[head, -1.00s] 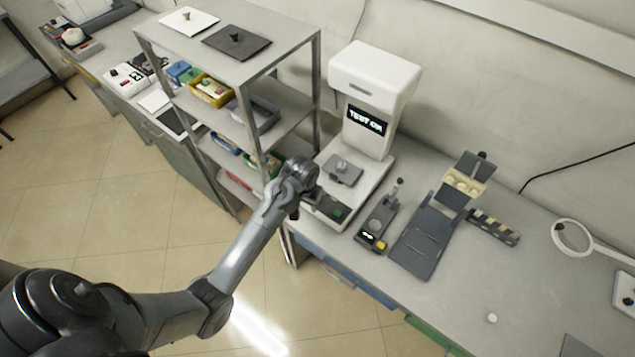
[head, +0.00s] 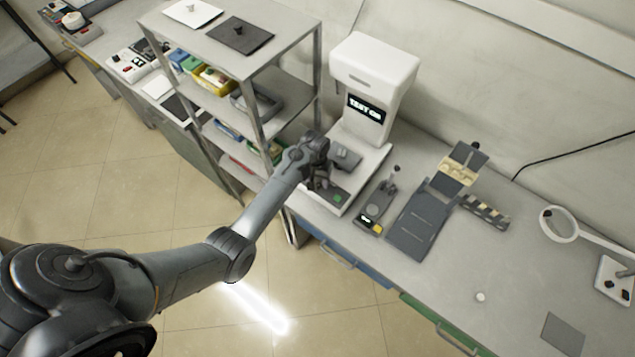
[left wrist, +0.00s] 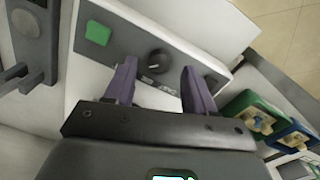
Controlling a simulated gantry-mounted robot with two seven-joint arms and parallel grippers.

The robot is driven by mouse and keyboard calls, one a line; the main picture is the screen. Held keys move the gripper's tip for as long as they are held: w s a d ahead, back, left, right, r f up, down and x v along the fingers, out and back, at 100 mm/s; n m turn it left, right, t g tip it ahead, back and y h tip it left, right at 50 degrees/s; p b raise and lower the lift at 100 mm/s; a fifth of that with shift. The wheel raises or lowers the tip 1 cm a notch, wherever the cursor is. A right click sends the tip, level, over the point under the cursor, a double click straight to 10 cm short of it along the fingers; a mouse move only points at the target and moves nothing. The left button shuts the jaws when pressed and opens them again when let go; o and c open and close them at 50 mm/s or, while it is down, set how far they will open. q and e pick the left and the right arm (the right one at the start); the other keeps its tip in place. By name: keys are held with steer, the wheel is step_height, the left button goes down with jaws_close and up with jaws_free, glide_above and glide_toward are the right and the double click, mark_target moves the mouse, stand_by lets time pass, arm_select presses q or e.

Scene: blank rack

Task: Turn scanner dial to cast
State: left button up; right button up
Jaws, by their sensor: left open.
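In the head view my left gripper (head: 318,180) hides the dial. My right gripper is not in view.
A small device (head: 374,208) with a yellow button and a dark folding stand (head: 418,225) are right of the scanner. A ring magnifier (head: 559,224) is farther right. The bench front is mostly clear.

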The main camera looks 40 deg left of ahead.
mark_target(318, 186)
arm_select(q)
steer(key=shift+f, duration=1.15)
jaws_close()
